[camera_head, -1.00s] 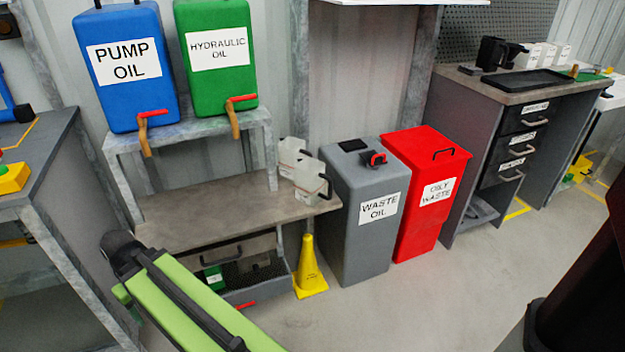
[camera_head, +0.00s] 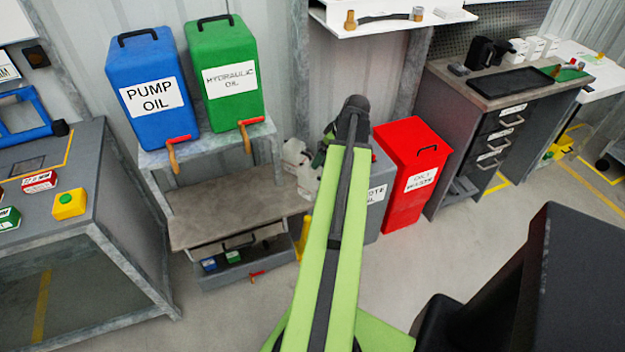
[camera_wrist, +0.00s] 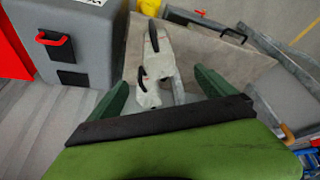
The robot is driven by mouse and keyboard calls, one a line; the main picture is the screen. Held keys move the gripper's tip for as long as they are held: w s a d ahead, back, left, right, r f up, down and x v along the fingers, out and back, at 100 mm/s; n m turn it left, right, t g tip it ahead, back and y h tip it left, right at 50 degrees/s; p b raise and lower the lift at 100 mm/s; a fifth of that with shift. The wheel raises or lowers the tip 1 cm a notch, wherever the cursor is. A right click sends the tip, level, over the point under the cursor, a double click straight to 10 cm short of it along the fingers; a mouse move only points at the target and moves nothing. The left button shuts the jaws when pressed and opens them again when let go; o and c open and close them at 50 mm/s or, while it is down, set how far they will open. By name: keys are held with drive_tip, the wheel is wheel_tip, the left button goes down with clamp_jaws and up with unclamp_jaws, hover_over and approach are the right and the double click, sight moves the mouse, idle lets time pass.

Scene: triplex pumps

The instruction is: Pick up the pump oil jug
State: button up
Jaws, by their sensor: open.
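Two white jugs with black handles show in the wrist view, a larger jug (camera_wrist: 162,62) and a smaller-looking jug (camera_wrist: 148,98) nearer my gripper. I cannot read their labels, so I cannot tell which is the pump oil jug. In the head view white jugs (camera_head: 296,162) stand at the right end of the low bench (camera_head: 225,208), partly hidden by my arm. My gripper (camera_wrist: 163,82) is open, its two green fingers spread to either side of the jugs in the wrist view. Nothing is held. Contact with a jug cannot be made out.
The blue pump oil tank (camera_head: 150,118) and green hydraulic oil tank (camera_head: 228,100) stand on the upper shelf. The grey waste oil bin (camera_head: 377,200), half hidden by my arm, and red oily waste bin (camera_head: 415,165) stand right of the bench. Floor is clear in front.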

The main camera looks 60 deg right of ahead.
drive_tip(key=b, duration=1.1)
approach(312, 177)
drive_tip(key=a, duration=0.4)
drive_tip(key=shift+s+r, duration=0.15)
drive_tip(key=shift+r, duration=0.05)
drive_tip(key=b+x, duration=0.5)
drive_tip(key=shift+d+f, duration=0.25)
drive_tip(key=shift+r, duration=0.2)
drive_tip(key=c, duration=1.6)
